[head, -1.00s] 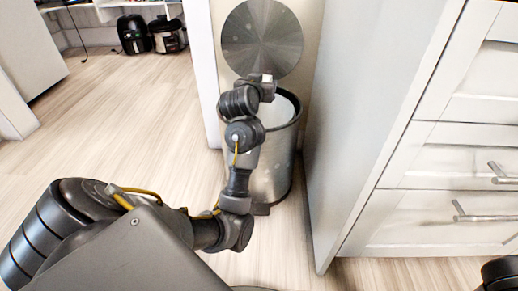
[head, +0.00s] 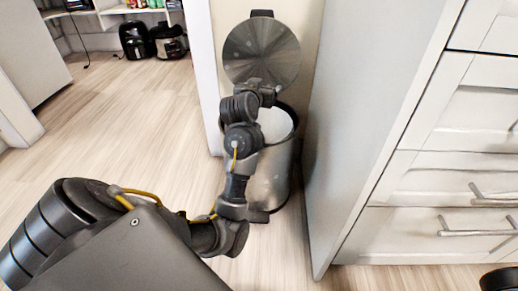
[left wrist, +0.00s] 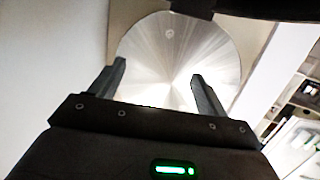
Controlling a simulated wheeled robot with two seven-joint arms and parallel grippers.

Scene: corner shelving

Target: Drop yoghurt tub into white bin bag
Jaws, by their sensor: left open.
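My left gripper (head: 264,86) is over the rear part of the open bin, in front of its raised lid. In the left wrist view the left gripper (left wrist: 158,72) has its two fingers spread with nothing between them. The white bin bag (head: 277,124) lines the mouth of the steel bin (head: 274,182), partly hidden by my left arm. I do not see the yoghurt tub in either view; the bag's inside is mostly hidden. My right gripper is not in view.
The round metal lid (head: 262,48) stands open against the wall and fills much of the wrist view (left wrist: 175,65). A grey cabinet side (head: 360,120) and white drawers (head: 440,180) stand close on the right. The wooden floor (head: 130,125) at left is clear.

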